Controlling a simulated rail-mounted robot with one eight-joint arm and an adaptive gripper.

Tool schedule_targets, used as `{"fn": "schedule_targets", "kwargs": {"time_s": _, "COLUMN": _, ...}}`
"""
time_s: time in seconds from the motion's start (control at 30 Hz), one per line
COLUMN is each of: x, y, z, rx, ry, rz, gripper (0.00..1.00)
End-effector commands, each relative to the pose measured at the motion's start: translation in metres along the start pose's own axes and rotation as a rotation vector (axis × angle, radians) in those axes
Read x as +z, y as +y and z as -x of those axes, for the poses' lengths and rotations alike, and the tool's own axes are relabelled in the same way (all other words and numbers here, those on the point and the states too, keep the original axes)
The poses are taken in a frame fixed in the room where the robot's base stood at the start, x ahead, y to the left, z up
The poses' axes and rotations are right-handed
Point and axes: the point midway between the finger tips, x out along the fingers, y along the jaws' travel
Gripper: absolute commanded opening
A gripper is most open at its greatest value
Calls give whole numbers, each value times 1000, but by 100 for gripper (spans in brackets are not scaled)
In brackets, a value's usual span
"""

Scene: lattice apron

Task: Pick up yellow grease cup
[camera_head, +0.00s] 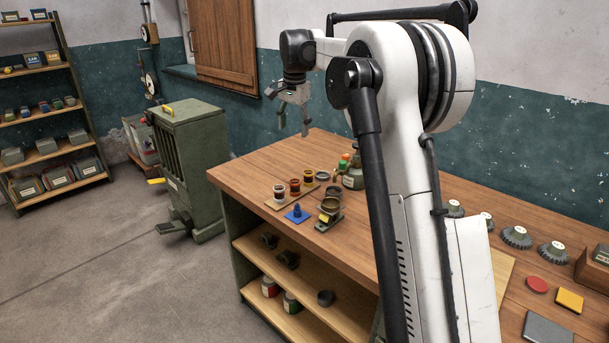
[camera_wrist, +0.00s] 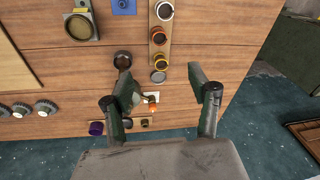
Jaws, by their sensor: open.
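A small dark cup with a yellow rim, the yellow grease cup (camera_wrist: 159,37), stands upright on a narrow wooden strip (camera_wrist: 160,49) in the wrist view. In the head view it seems to be the yellowish cup (camera_head: 308,177) at the far end of the row. A cup with an orange-red rim (camera_wrist: 164,11) stands beside it on the strip. My gripper (camera_head: 293,128) hangs in the air above the far end of the workbench. In the wrist view my gripper (camera_wrist: 159,72) is open and empty, and the yellow cup lies beyond the fingertips, apart from them.
A blue piece (camera_head: 297,213) and a grey stand with a round dish and yellow parts (camera_head: 330,213) are close to the strip. Bottles (camera_head: 352,178) stand behind. Gears (camera_head: 516,237) line the bench further right. A green cabinet (camera_head: 190,160) stands at left.

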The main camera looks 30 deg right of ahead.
Motion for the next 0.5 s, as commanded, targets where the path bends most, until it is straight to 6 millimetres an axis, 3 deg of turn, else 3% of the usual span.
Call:
{"fn": "schedule_targets", "kwargs": {"time_s": 0.2, "x": -50, "y": -14, "z": -37, "rx": 49, "ry": -38, "rz": -138, "gripper": 55}}
{"fn": "schedule_targets", "kwargs": {"time_s": 0.5, "x": -96, "y": -13, "z": -92, "rx": 113, "ry": -80, "rz": -306, "gripper": 55}}
